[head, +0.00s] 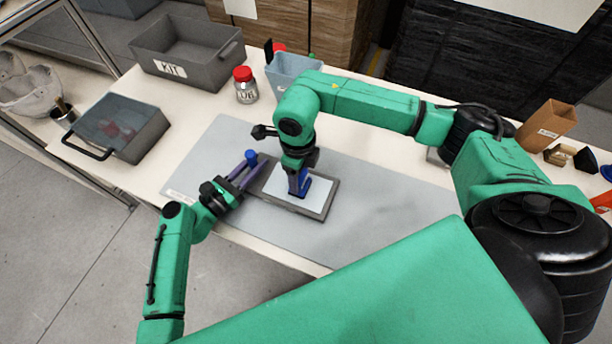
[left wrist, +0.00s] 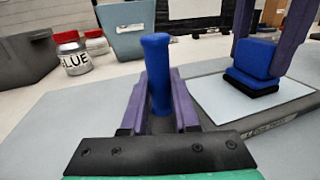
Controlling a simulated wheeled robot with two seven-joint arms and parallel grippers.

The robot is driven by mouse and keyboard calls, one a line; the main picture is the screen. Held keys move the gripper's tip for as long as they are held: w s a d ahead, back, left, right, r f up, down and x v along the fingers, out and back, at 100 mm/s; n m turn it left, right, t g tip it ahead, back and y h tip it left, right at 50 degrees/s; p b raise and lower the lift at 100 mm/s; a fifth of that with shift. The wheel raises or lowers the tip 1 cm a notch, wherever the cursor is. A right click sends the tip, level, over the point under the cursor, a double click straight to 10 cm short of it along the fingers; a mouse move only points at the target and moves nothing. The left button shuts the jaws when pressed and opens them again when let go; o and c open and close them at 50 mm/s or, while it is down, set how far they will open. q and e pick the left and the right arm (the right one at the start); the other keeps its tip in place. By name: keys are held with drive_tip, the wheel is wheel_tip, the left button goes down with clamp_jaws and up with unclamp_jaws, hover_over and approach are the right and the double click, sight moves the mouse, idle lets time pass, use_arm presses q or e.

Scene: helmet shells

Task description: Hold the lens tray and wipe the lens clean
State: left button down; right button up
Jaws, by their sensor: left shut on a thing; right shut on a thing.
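The lens tray (head: 331,196) is a flat grey frame on the mat, holding a pale lens panel (head: 283,186); its lettered edge shows in the left wrist view (left wrist: 270,130). A blue upright handle (left wrist: 157,75) stands between the purple fingers of my left gripper (left wrist: 158,105), which is shut on it at the tray's left end; its top shows in the head view (head: 250,155). My right gripper (head: 299,178) is shut on a blue wiper block (left wrist: 252,62) with a black base, resting on or just over the lens. Its fingers partly hide the block.
A lidded grey case (head: 150,135), KIT bin (head: 188,75), red-lidded glue jar (head: 245,88) and blue-grey bin (head: 290,70) stand behind and left. A brown box (head: 547,122) stands far right. The mat (head: 400,195) is clear right of the tray.

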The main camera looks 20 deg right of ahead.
use_arm(q)
drive_tip(key=shift+d, duration=0.1)
use_arm(e)
wheel_tip(320, 180, up, 7)
idle(0.5)
use_arm(q)
drive_tip(key=c, duration=0.6)
unclamp_jaws()
drive_tip(key=v, duration=1.2)
drive_tip(key=shift+p+v, duration=0.5)
drive_tip(key=shift+v, duration=3.1)
use_arm(e)
drive_tip(key=shift+r, duration=0.45)
